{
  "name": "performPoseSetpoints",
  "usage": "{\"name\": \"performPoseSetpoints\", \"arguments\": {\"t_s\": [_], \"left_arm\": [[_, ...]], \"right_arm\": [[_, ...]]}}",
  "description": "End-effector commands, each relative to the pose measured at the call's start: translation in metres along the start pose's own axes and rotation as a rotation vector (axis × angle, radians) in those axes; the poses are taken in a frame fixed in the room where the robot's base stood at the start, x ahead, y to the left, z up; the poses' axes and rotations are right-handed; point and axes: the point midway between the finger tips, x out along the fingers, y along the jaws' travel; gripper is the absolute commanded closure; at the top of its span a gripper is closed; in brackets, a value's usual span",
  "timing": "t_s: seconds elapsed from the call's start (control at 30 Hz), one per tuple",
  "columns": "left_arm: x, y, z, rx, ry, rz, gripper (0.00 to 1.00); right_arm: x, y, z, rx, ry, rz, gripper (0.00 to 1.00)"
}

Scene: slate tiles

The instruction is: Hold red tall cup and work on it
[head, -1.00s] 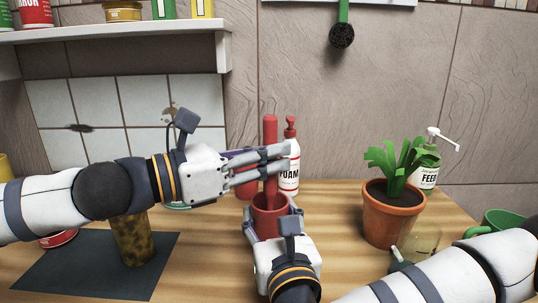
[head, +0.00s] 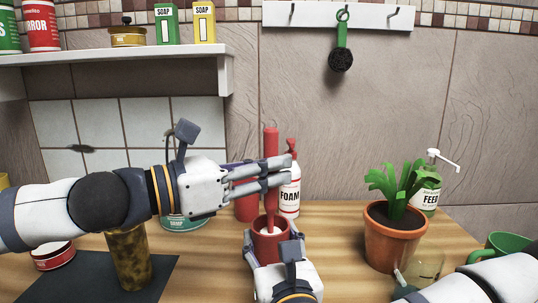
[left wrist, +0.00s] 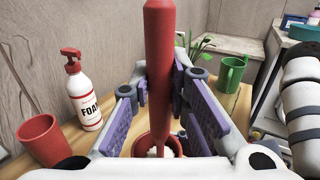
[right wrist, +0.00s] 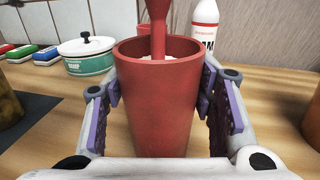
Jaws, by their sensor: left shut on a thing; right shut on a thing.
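The red tall cup (head: 269,245) stands upright low in the middle of the head view. My right gripper (right wrist: 160,90) is shut around it from both sides; the cup also fills the middle of the right wrist view (right wrist: 157,105). My left gripper (head: 270,172) is shut on a red-handled tool (head: 271,150), held upright above the cup. The left wrist view shows the red handle (left wrist: 159,50) between the fingers, with the cup's rim (left wrist: 138,147) below.
A second red cup (left wrist: 43,141) and a foam bottle (head: 289,196) stand behind. A potted plant (head: 393,236), glass jar (head: 426,267) and green mug (head: 503,241) are at right. A brown cylinder (head: 130,258) stands on a dark mat (head: 60,288) at left.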

Motion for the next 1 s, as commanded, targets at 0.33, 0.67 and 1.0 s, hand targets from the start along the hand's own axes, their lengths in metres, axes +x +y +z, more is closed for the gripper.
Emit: {"name": "performPoseSetpoints", "arguments": {"t_s": [0.33,0.67,1.0], "left_arm": [[0.0,0.0,-0.02,0.0,-0.001,0.0,1.0],[0.003,0.003,-0.019,0.001,0.0,0.001,1.0],[0.005,0.004,0.006,0.006,-0.002,0.0,1.0]], "right_arm": [[0.0,0.0,0.0,0.0,0.001,0.0,0.77],[0.0,0.0,0.0,0.0,0.001,0.0,0.77],[0.0,0.0,0.0,0.0,0.001,0.0,0.77]]}}
